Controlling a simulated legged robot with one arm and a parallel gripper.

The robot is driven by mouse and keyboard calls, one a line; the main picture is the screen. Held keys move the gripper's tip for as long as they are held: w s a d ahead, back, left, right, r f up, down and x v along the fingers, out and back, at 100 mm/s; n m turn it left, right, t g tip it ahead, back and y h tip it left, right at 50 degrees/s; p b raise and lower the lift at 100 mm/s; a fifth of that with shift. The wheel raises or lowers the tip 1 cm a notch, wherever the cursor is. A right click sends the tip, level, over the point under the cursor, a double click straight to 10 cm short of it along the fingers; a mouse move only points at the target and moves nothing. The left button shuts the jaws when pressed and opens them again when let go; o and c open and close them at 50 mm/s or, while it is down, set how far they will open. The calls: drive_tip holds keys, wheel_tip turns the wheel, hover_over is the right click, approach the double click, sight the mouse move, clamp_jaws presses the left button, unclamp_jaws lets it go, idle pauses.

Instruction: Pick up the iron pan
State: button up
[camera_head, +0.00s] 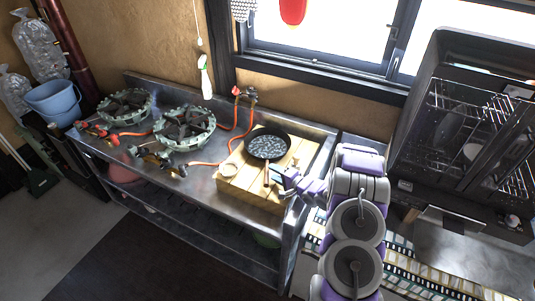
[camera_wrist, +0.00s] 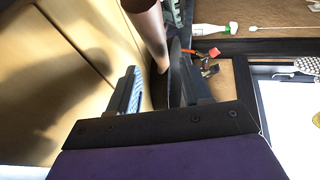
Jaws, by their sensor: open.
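The iron pan (camera_head: 268,143) is round and black and rests on a light wooden box (camera_head: 240,190) on the metal counter. Its light brown handle (camera_head: 266,176) points toward the front of the box. My gripper (camera_head: 281,177) is open, just right of the handle in the head view. In the wrist view my gripper's (camera_wrist: 158,72) two dark fingers stand apart. The brown handle (camera_wrist: 148,28) shows beyond the gap between them, with a dark part of the pan (camera_wrist: 174,75) behind the right finger. I cannot tell whether the fingers touch the handle.
Two green gas burners (camera_head: 185,128) with orange hoses stand at the left of the counter. A black dish rack cabinet (camera_head: 465,130) stands at the right. A window (camera_head: 320,40) is behind.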

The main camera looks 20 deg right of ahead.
sight(267, 169)
drive_tip(key=shift+b+x, duration=0.7)
drive_tip(key=shift+x, duration=2.05)
drive_tip(key=shift+d+r, duration=0.1)
clamp_jaws()
